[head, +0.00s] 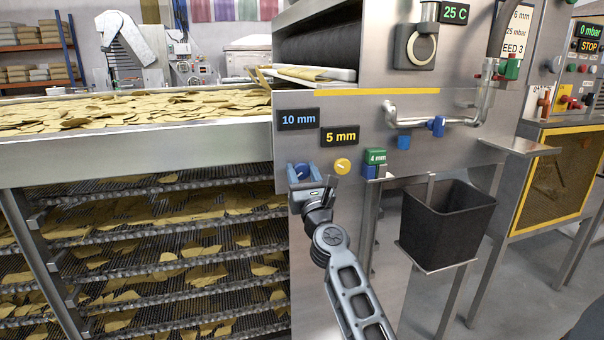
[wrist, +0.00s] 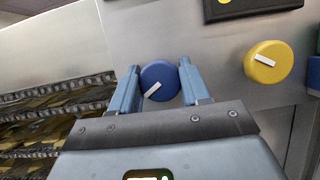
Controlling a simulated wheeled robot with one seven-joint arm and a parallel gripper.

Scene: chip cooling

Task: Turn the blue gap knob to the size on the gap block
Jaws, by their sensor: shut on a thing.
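The blue gap knob (wrist: 160,83) is on the steel panel, with a white pointer mark slanting to the lower left. My gripper (wrist: 158,82) has one blue finger on each side of it and is shut on it. In the head view the knob (head: 302,171) sits between my fingers, under a blue-lettered display (head: 298,119) reading 10 mm. A green block (head: 376,156) marked 4 mm stands on a small holder right of the knobs. It is the only block there whose size I can read.
A yellow knob (head: 342,166) is close right of the blue one, under a display (head: 340,136) reading 5 mm. A dark bin (head: 447,222) hangs further right. Chip-laden mesh belts (head: 170,238) lie to the left. A pipe with a blue valve (head: 436,126) is above right.

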